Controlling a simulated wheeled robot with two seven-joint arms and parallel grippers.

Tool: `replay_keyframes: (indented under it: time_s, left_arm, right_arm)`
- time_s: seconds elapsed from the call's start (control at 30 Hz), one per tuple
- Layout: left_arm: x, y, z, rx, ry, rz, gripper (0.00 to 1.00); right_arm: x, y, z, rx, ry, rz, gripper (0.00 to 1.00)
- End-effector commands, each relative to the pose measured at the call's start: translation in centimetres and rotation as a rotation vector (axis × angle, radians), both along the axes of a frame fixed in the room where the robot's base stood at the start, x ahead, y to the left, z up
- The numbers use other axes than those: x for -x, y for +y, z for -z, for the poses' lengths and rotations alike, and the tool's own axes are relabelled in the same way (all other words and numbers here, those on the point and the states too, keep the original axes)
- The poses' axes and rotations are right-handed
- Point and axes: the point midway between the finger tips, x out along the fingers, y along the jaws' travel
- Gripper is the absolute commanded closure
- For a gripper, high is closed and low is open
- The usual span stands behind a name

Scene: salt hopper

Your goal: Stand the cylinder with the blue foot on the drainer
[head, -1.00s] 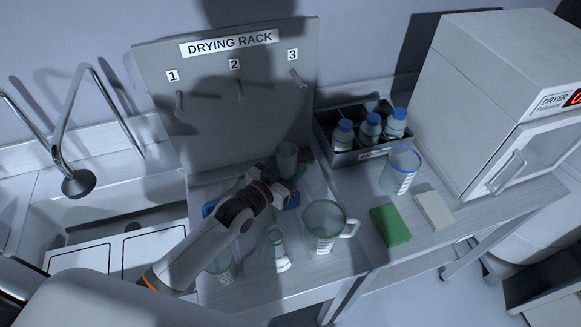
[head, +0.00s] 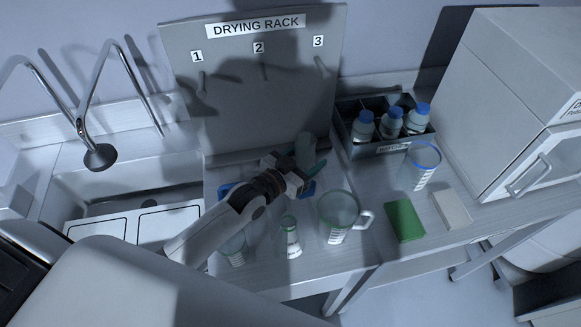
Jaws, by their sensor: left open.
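Blue parts show at both sides of my left gripper (head: 286,171): one (head: 225,189) left of its wrist, another (head: 308,189) by its right finger. They may belong to the blue-footed cylinder, but the gripper and arm hide what lies between, and I cannot tell its pose. The left gripper is open, low over the counter below the drying rack. A clear vessel (head: 305,148) stands just beyond its fingers, with a green part beside it. The drainer appears to be the white board (head: 135,227) with two black-outlined fields at the sink. My right gripper is not in view.
A jug (head: 338,214), a green-topped flask (head: 290,236) and a beaker (head: 233,250) stand close to my left arm. A blue-rimmed beaker (head: 421,168), bottle crate (head: 385,147), green block (head: 404,221) and dryer (head: 520,100) are right. The faucet (head: 99,157) overhangs the sink.

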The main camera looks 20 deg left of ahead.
Motion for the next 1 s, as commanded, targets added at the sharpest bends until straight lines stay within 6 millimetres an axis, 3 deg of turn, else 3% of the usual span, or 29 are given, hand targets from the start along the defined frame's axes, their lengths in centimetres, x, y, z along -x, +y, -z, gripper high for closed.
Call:
replay_keyframes:
  time_s: [0.3, 0.5, 0.7, 1.0]
  left_arm:
    - [6.3, 2.5, -0.5, -0.003, 0.004, 0.000, 0.38]
    - [9.1, 3.7, -1.1, -0.002, 0.003, 0.000, 0.38]
    - [10.1, 4.1, -1.6, -0.001, 0.002, 0.000, 0.38]
    - [10.2, 4.1, -1.6, 0.000, 0.001, 0.000, 0.38]
  right_arm:
    - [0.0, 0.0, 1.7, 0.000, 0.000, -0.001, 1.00]
    - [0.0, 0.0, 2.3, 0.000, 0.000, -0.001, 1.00]
    - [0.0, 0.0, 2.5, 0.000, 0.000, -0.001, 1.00]
    - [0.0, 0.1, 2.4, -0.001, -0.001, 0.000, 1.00]
